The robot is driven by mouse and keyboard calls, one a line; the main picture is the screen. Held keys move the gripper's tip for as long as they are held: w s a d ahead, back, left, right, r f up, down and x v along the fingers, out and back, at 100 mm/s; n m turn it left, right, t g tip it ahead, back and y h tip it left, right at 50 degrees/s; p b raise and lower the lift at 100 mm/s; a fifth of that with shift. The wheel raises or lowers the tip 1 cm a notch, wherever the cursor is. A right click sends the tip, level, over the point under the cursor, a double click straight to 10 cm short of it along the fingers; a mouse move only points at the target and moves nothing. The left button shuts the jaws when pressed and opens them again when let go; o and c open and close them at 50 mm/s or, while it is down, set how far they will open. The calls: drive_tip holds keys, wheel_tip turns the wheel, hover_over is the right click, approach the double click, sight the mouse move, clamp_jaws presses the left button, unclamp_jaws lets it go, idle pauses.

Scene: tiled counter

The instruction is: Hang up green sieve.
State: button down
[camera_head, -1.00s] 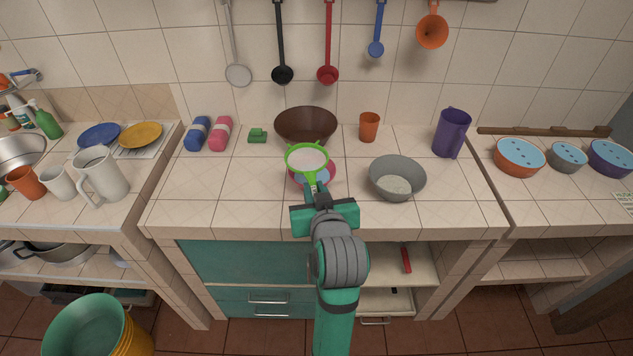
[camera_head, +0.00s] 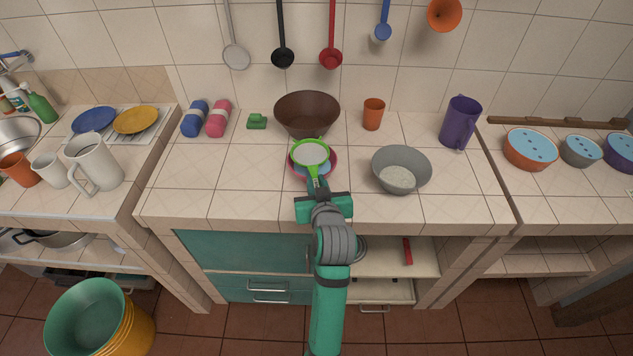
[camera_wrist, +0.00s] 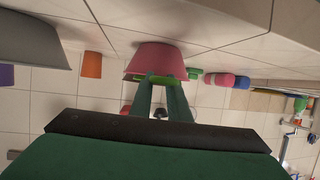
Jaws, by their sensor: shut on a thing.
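The green sieve (camera_head: 311,153) has a round green rim, a pale mesh and a short green handle. My gripper (camera_head: 317,189) is shut on its handle and holds it over a small pink bowl (camera_head: 333,168) near the middle of the counter. Whether the sieve touches the bowl I cannot tell. In the wrist view, my gripper's fingers (camera_wrist: 163,98) reach to a green strip of the sieve (camera_wrist: 152,78) in front of the pink bowl (camera_wrist: 158,58). Most of the sieve is hidden there.
Ladles and an orange funnel (camera_head: 444,14) hang on the tiled wall. A brown bowl (camera_head: 307,112) stands behind the sieve. A grey bowl (camera_head: 401,170), an orange cup (camera_head: 373,114) and a purple jug (camera_head: 460,122) stand to the right. The counter's left front is clear.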

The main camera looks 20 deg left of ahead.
drive_tip(key=c, duration=1.7)
unclamp_jaws()
drive_tip(key=shift+f, duration=0.1)
